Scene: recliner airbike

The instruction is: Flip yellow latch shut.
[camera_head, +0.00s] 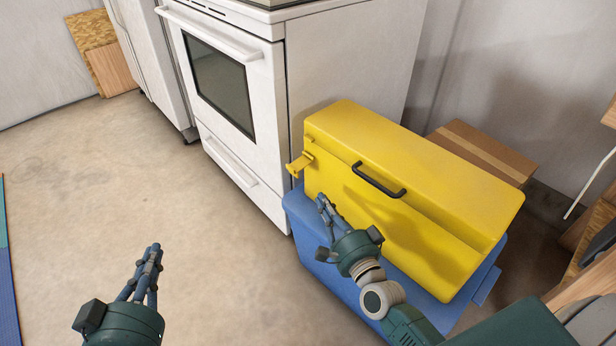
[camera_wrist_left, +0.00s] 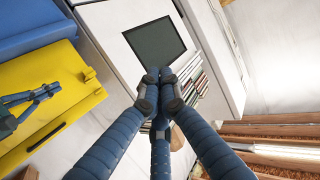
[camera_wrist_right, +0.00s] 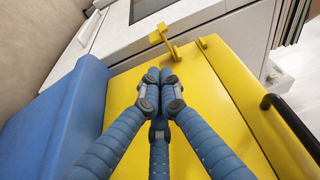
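A yellow box (camera_head: 405,185) with a black handle (camera_head: 378,182) stands on a blue box (camera_head: 321,234). The lid is down. The yellow latch (camera_head: 298,164) sticks out from the box's left end, swung away from the front face; it also shows in the right wrist view (camera_wrist_right: 160,38). A small yellow catch (camera_wrist_right: 202,43) sits on the lid near it. My right gripper (camera_head: 323,205) is in front of the box, below the latch and apart from it, fingertips together and empty. My left gripper (camera_head: 151,258) is over open floor, far left of the box, fingertips together and empty.
A white stove (camera_head: 225,90) stands close behind and left of the boxes. A cardboard box (camera_head: 483,150) is behind them at the right, by the wall. Wooden shelving (camera_head: 590,255) is at the far right. The floor (camera_head: 180,190) at the left is clear.

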